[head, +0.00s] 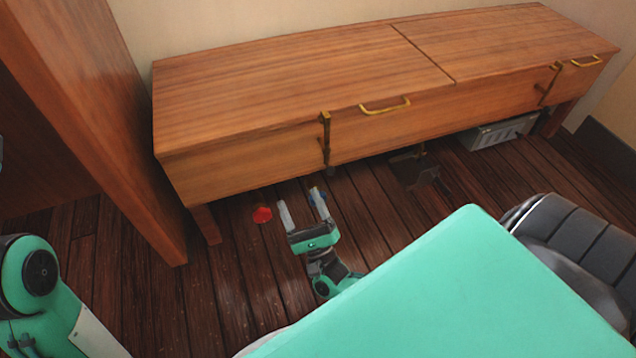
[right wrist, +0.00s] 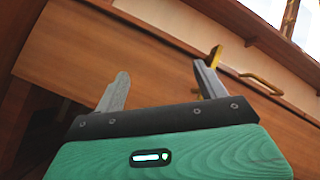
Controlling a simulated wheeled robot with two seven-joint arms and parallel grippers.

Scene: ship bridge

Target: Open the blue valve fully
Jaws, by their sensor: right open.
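A small blue spot, which looks like part of the blue valve (head: 322,194), shows low under the front of the wooden bench in the head view. It is mostly hidden by a finger of my right gripper (head: 301,199). The right gripper is open, with its two pale fingers apart and pointing toward the bench, and nothing shows between them. I cannot tell whether a finger touches the valve. In the right wrist view the open gripper (right wrist: 161,73) faces the wooden front, and no blue valve shows. My left gripper is out of view; only part of the left arm shows.
A red valve (head: 262,214) is left of the right gripper, near the floor. The long wooden bench (head: 290,85) overhangs this area, with a brass handle (head: 385,107) and brass strap (head: 325,140). A grey box (head: 500,132) sits beneath at right. A wooden panel (head: 95,110) stands at left.

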